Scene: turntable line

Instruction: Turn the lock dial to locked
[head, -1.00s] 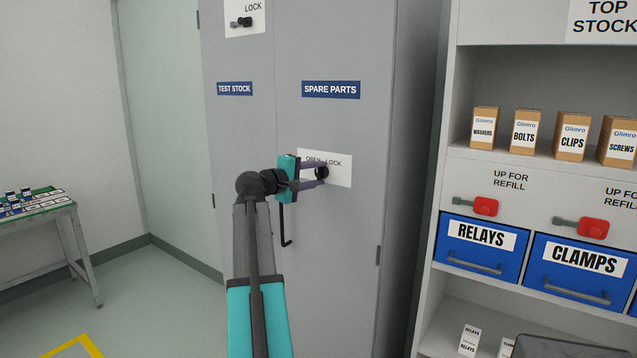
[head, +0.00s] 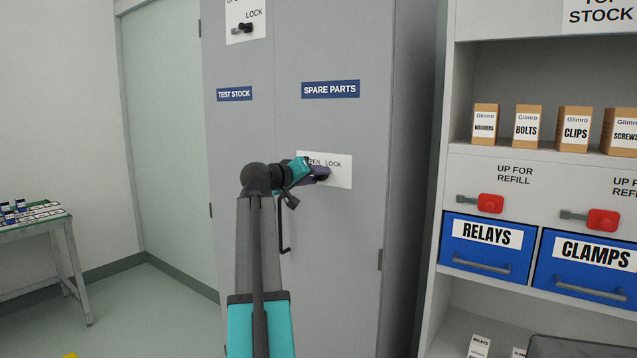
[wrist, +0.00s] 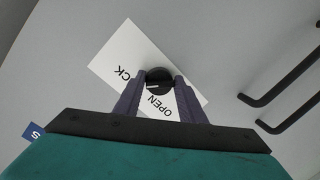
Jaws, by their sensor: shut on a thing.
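The lock dial is a round black knob on a white plate (head: 340,170) marked OPEN and LOCK, on the grey cabinet door below the SPARE PARTS label. In the wrist view the dial (wrist: 158,76) sits between my two purple fingers, with a small pale mark on its face. My gripper (wrist: 161,83) is shut on the dial, one finger on each side. In the head view my gripper (head: 321,174) reaches the plate from the left, rolled at a slant, and mostly hides the dial. Which word the mark points to I cannot tell.
A black bar handle (head: 283,238) hangs on the cabinet below my gripper. Another black dial (head: 242,28) is on an upper plate at left. A shelf with blue bins (head: 487,243), red-handled levers (head: 490,203) and boxes stands at right. A table (head: 35,222) is at far left.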

